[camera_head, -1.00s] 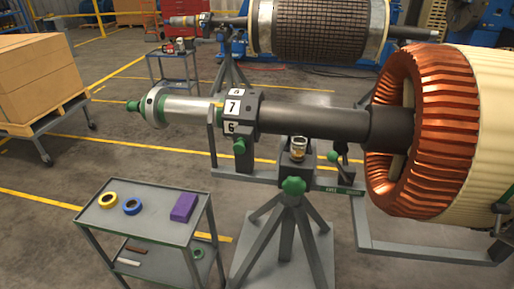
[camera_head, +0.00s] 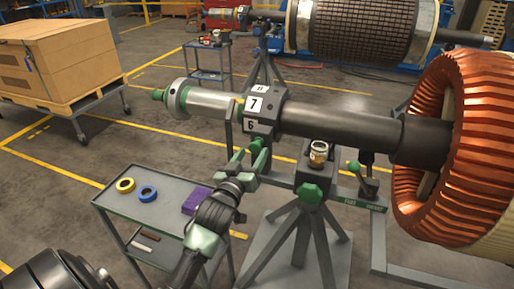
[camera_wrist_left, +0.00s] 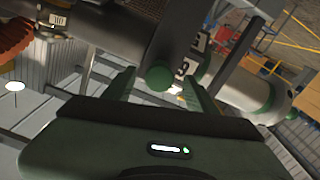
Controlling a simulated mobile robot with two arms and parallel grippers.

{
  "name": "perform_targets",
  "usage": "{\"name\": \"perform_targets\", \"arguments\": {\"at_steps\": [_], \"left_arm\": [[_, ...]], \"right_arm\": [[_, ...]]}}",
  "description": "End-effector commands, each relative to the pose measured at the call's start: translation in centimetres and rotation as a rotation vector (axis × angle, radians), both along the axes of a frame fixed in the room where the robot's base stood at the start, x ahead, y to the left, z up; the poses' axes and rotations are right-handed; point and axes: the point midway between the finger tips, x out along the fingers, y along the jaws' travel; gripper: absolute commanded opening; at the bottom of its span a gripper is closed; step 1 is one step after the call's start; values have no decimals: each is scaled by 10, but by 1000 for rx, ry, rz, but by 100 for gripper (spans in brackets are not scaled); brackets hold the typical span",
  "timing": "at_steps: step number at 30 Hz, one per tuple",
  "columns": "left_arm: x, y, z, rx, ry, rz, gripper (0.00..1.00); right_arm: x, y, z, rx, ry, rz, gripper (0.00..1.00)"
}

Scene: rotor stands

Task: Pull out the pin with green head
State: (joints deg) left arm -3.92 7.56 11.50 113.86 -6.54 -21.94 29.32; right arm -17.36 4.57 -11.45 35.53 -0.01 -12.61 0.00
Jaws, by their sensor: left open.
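The pin with the green head (camera_wrist_left: 159,77) hangs under the dark numbered collar (camera_head: 263,112) of the rotor shaft. In the left wrist view its round head sits between the fingertips of my left gripper (camera_wrist_left: 163,88), with visible gaps to the fingers. In the head view my left gripper (camera_head: 249,160) reaches up from below to just under the collar, open, and its fingers largely cover the pin. My right gripper is not in view.
A jack stand with a green knob (camera_head: 310,192) stands right of my gripper, with a green-balled lever (camera_head: 353,166) beside it. A grey cart (camera_head: 170,186) with tape rolls and a purple box (camera_head: 196,201) is at left. Copper windings (camera_head: 460,150) fill the right.

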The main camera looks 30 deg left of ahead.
Motion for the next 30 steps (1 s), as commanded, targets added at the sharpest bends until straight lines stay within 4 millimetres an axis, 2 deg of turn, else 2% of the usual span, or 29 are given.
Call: {"name": "perform_targets", "arguments": {"at_steps": [3,7,17,23,30], "left_arm": [[18,4,2,1,-1,0,57],[29,7,1,2,0,0,57],[32,8,-1,2,1,0,57],[32,8,-1,1,1,0,1],[32,7,-1,1,1,0,0]], "right_arm": [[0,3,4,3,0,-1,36],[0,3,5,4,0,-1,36],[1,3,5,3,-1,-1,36],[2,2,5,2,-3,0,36],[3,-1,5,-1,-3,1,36]]}}
